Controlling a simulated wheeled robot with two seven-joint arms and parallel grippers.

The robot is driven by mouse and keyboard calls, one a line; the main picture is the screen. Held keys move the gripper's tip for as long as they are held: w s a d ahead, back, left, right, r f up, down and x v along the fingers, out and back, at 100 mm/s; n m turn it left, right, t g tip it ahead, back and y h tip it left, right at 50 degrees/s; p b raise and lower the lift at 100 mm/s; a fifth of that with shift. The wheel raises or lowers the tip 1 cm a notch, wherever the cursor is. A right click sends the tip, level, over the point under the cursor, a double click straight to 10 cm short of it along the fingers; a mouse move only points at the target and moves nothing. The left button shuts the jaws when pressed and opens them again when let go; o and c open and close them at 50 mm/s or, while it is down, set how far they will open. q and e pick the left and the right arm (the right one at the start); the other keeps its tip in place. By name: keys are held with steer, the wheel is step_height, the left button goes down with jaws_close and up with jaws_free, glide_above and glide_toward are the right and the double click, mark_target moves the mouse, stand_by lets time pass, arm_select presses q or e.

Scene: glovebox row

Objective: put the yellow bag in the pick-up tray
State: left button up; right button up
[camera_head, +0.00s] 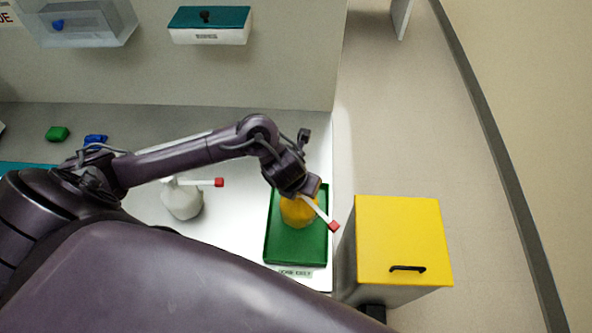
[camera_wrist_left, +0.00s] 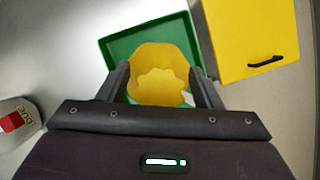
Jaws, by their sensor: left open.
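The yellow bag (camera_head: 295,212) is in the green tray (camera_head: 272,245) at the right end of the bench, partly hidden by my gripper. In the left wrist view the yellow bag (camera_wrist_left: 160,85) shows between the fingers, over the green tray (camera_wrist_left: 117,46). My left gripper (camera_head: 298,192) is above the bag, its fingers open on either side of it; it also shows in the left wrist view (camera_wrist_left: 160,74). Whether the fingers touch the bag is hard to tell. A white strip with a red end (camera_head: 333,226) crosses the bag's right side.
A whitish bag (camera_head: 183,202) with a red-tipped strip stands left of the tray. A yellow-topped bin (camera_head: 400,235) stands right of the bench. Green (camera_head: 57,133) and blue (camera_head: 95,141) items lie at the back left. A teal-lidded box (camera_head: 208,24) is on the back wall.

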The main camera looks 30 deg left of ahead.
mark_target(292, 209)
arm_select(q)
steer(key=p+v, duration=0.5)
steer(key=v, duration=0.6)
